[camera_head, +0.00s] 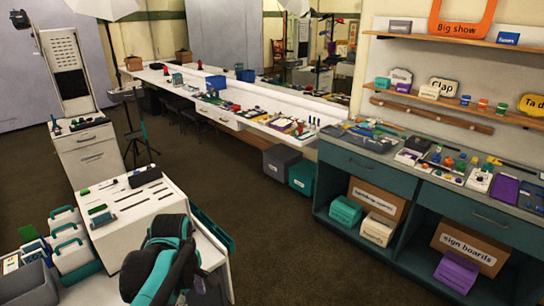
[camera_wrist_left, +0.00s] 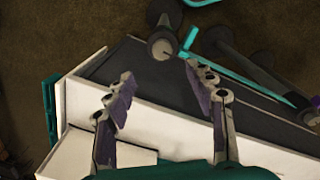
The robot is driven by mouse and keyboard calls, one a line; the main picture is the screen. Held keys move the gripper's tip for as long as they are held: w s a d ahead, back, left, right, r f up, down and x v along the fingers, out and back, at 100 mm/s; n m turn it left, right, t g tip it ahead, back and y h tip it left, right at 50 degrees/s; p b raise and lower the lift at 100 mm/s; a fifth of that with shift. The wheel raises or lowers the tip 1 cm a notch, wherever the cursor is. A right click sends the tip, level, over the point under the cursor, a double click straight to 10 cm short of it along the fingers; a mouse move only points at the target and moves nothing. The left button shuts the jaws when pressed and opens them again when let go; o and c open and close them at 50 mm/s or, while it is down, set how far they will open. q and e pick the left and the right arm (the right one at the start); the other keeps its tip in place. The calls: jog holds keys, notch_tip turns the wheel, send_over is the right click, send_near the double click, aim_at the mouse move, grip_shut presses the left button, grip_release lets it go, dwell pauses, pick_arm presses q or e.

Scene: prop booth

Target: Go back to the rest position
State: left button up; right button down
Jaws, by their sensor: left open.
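My left gripper (camera_wrist_left: 158,74) shows in the left wrist view with its two jointed fingers spread apart and nothing between them. Below and beyond the fingers is a white-edged piece with a dark grey face (camera_wrist_left: 258,112); I cannot tell how far it is from the fingertips. In the head view a black and teal arm of mine rises at the bottom, in front of the white cabinet (camera_head: 150,217). The gripper's fingers cannot be made out there. My right gripper is in neither view.
The white cabinet close to my arm has small dark and green items on top. Teal-and-white boxes (camera_head: 72,249) stand left of it. A teal counter (camera_head: 345,165) with props runs along the right. The brown carpet (camera_head: 275,235) between is clear. A tripod (camera_head: 133,130) stands farther back.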

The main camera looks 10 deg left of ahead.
pick_arm(q)
jog(key=s+d+m+t, duration=0.5)
jog(key=d+m+t, duration=0.1)
jog(key=m, duration=1)
jog(key=shift+f+m+t, duration=0.3)
jog(key=shift+m, duration=0.1)
